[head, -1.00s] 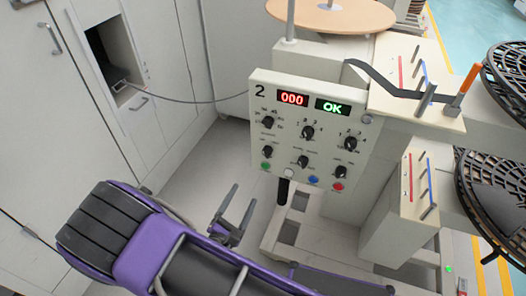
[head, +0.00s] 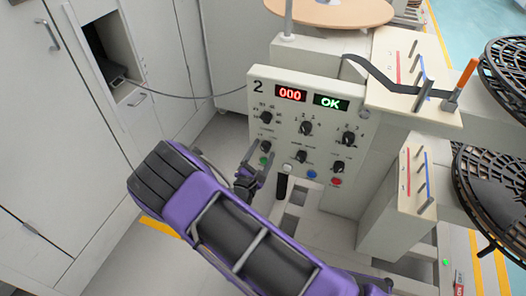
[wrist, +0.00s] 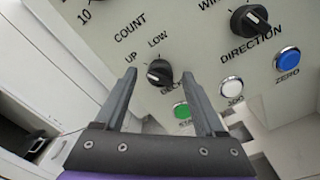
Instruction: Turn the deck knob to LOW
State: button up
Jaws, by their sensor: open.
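The deck knob (wrist: 159,72) is a small black knob on the cream control panel, with UP at its upper left and LOW above it. Its DECK label below is partly hidden. I cannot tell surely which mark its pointer faces. In the head view the knob (head: 265,147) is the lower left one, above the green button. My gripper (wrist: 160,76) is open, and its fingertips appear on either side of the knob with gaps on both sides. In the head view my gripper (head: 261,157) is at the panel's lower left. I cannot tell whether the tips reach the knob's depth.
The wind direction knob (wrist: 250,18), the white jog button (wrist: 232,86), the blue zero button (wrist: 288,58) and the green start button (wrist: 182,111) are close by. The panel display (head: 291,94) reads 000 and OK. A black handle (head: 283,186) hangs below the panel.

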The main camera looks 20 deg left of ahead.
jog(key=shift+w, duration=0.3)
grip_shut()
